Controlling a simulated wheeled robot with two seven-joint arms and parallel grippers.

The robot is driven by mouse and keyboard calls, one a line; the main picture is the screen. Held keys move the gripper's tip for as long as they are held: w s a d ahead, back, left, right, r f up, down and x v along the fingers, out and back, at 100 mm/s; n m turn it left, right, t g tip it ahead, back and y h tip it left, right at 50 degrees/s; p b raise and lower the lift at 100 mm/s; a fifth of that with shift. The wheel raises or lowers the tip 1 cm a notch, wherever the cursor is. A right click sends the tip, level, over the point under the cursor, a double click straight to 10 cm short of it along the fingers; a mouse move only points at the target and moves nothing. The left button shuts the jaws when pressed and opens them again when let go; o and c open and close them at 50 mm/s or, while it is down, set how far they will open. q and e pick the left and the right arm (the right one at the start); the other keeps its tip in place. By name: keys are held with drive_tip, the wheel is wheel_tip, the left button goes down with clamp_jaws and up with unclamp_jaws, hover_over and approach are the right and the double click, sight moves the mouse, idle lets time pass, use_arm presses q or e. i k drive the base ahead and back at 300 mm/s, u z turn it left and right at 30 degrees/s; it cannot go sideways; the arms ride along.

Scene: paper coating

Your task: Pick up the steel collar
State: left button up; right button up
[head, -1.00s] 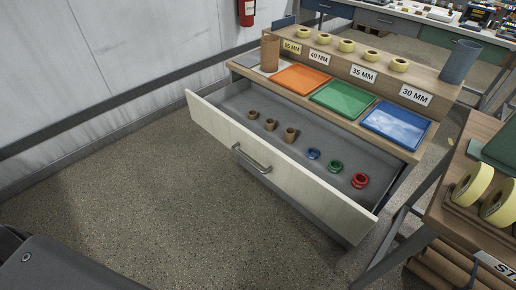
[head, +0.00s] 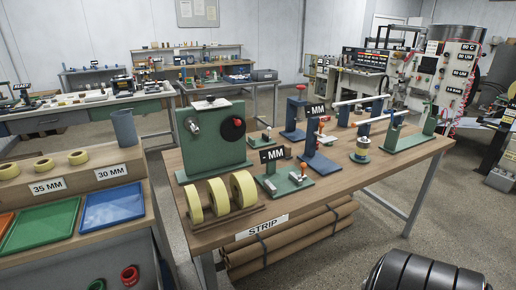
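I cannot pick out a steel collar for certain in the head view. In the open drawer at the lower left lie a red ring (head: 130,275) and a green ring (head: 97,285), the green one cut by the picture edge. Neither of my grippers shows.
The bench holds a green machine (head: 212,140), yellow rolls on a rack (head: 225,213) and several fixtures. Brown rolls (head: 290,238) lie below. Green (head: 45,218) and blue (head: 113,205) trays stand left. A black ribbed cylinder (head: 425,272) is at the bottom right. Floor right of the bench is open.

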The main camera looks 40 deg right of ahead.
sight(360, 144)
drive_tip(key=z, duration=2.5)
drive_tip(key=k, duration=0.5)
drive_tip(key=z, duration=0.55)
drive_tip(key=k, duration=0.8)
drive_tip(key=z, duration=0.65)
drive_tip(key=i, duration=3.8)
drive_tip(key=u, duration=0.7)
drive_tip(key=i, duration=0.9)
drive_tip(key=u, duration=1.85)
drive_tip(key=i, duration=0.85)
drive_tip(key=u, duration=0.7)
